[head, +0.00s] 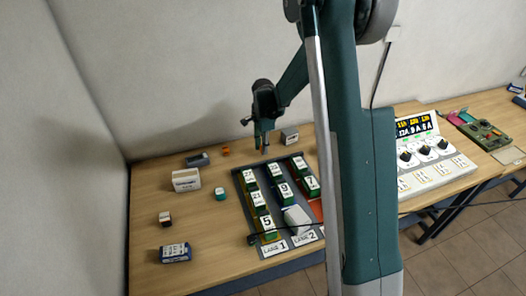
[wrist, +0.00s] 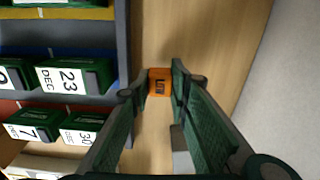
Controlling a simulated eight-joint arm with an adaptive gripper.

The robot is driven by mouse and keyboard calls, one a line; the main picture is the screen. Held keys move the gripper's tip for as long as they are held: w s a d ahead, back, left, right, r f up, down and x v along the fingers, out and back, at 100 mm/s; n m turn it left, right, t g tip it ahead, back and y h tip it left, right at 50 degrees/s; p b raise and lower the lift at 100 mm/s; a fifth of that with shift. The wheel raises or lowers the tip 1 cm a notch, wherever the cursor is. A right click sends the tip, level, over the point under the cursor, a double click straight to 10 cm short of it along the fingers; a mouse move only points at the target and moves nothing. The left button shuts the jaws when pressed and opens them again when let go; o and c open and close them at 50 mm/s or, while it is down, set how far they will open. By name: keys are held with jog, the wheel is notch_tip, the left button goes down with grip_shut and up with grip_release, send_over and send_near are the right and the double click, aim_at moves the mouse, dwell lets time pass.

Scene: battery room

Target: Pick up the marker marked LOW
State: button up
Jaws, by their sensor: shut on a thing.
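My gripper (head: 265,147) hangs above the table just behind the far edge of the battery tray. In the wrist view its two fingers (wrist: 159,84) are closed on the sides of a small orange marker (wrist: 159,86) with dark lettering that appears to read LOW. The marker sits between the fingertips, with the wooden table behind it. I cannot tell whether it touches the table. In the head view the held marker cannot be made out at the fingertips.
The grey tray (wrist: 122,45) holds several green numbered batteries in coloured lanes. A grey box (head: 290,135) stands close to the gripper's right. A control panel (head: 430,160) is right.

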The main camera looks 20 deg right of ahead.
jog(key=shift+r, duration=3.35)
